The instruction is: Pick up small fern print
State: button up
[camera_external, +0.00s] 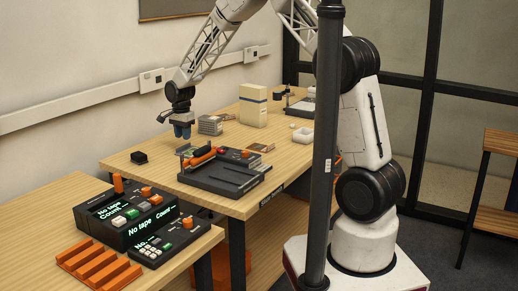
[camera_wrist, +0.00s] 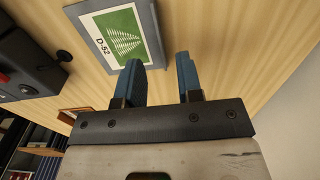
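The small fern print (camera_wrist: 125,38) shows in the wrist view at the top, left of centre. It is a green card with a pale fern and the label "D-52", in a grey border, lying on the wooden table. My gripper (camera_wrist: 160,78) is open and empty, its two blue fingers apart, with the left fingertip overlapping the print's lower edge in the picture. In the external view my gripper (camera_external: 182,131) hangs above the table near its far left side, fingers pointing down. I cannot tell the print apart with certainty in the external view.
A black tray device with an orange handle (camera_external: 204,156) stands on the table (camera_external: 130,170). A small black block (camera_external: 139,157), a grey ribbed box (camera_external: 210,125) and a cream box (camera_external: 253,104) are nearby. A black device (camera_wrist: 25,65) is left of the print.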

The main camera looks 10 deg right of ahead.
jog(key=shift+f, duration=2.35)
jog(key=shift+c, duration=0.5)
grip_shut()
